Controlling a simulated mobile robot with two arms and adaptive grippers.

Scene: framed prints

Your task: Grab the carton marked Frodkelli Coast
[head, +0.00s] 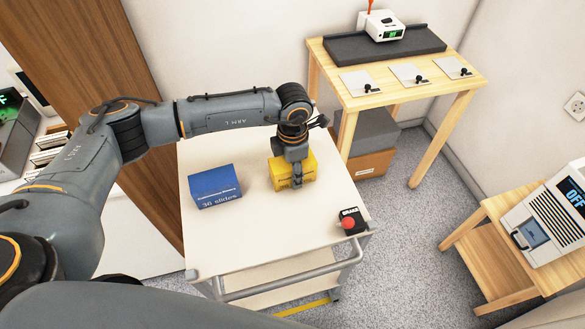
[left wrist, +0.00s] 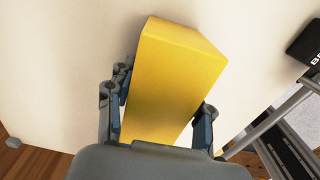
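A yellow carton (head: 309,168) stands on the top of a cream cart (head: 240,247), right of its middle. I cannot read a name on it. My left gripper (head: 297,179) reaches down over this carton from above. In the left wrist view the yellow carton (left wrist: 172,75) lies between the two fingers of my left gripper (left wrist: 163,98), one at each side, very near its faces. I cannot tell whether the fingers press on it. A blue carton (head: 215,187) stands to the left, with "36 slides" on its front; its smaller line is too small to read. My right gripper is not in view.
A red button on a black box (head: 351,221) sits at the cart's right front corner, by the handle rail (head: 290,287). A wooden table (head: 395,96) stands behind right, and a stand with a white device (head: 545,225) at the right. The cart's front left is clear.

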